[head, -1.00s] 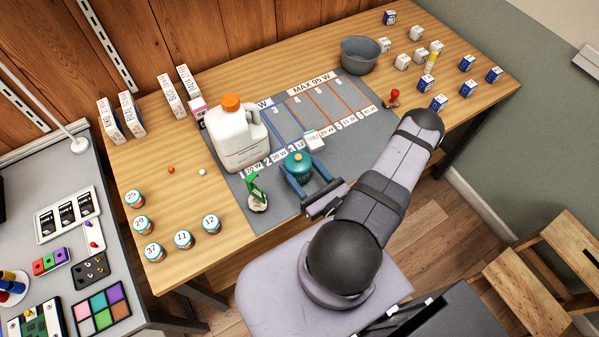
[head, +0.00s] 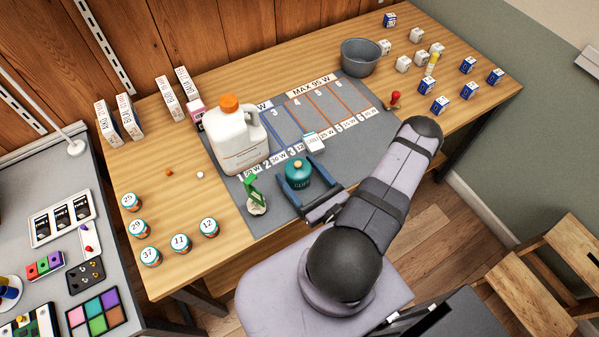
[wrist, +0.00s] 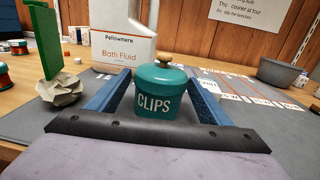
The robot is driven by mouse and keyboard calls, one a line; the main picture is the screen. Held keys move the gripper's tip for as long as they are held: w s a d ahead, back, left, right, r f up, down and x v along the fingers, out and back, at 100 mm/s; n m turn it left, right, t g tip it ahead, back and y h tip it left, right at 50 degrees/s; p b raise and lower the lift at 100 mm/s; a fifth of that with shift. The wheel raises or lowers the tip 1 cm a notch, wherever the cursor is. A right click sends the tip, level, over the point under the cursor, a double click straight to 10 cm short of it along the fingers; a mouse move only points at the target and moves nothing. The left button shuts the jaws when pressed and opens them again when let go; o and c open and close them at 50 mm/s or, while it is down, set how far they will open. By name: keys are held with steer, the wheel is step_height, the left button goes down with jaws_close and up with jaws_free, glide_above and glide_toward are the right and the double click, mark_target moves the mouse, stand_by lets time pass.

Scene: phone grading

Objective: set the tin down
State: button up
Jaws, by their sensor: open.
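The teal tin (head: 297,172), marked CLIPS and with a knob on its lid, stands upright on the grey mat (head: 262,218). In the wrist view the tin (wrist: 160,92) sits between the two blue fingers of my gripper (wrist: 160,85). In the head view my gripper (head: 296,184) reaches in from the front right, low over the mat. Its fingers are open, and a gap shows beside the tin in the wrist view. The tin's base is partly hidden by the dark bar of my gripper in the wrist view.
A white Bath Fluid jug (head: 240,140) stands close behind the tin. A green piece on a crumpled base (head: 256,205) is just left of my gripper. A small white box (head: 314,143) lies behind right. Labelled round tins (head: 180,243) stand at the left; a grey bowl (head: 360,57) is farther back.

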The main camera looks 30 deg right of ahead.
mark_target(306, 180)
steer(key=shift+s+d+r, duration=0.1)
steer(key=shift+s+d, duration=0.05)
steer(key=shift+s, duration=1.05)
steer(key=shift+s+d+r, duration=0.1)
steer(key=shift+s+d, duration=0.05)
steer(key=shift+s, duration=2.3)
steer(key=shift+o, duration=0.5)
steer(key=shift+f, duration=0.1)
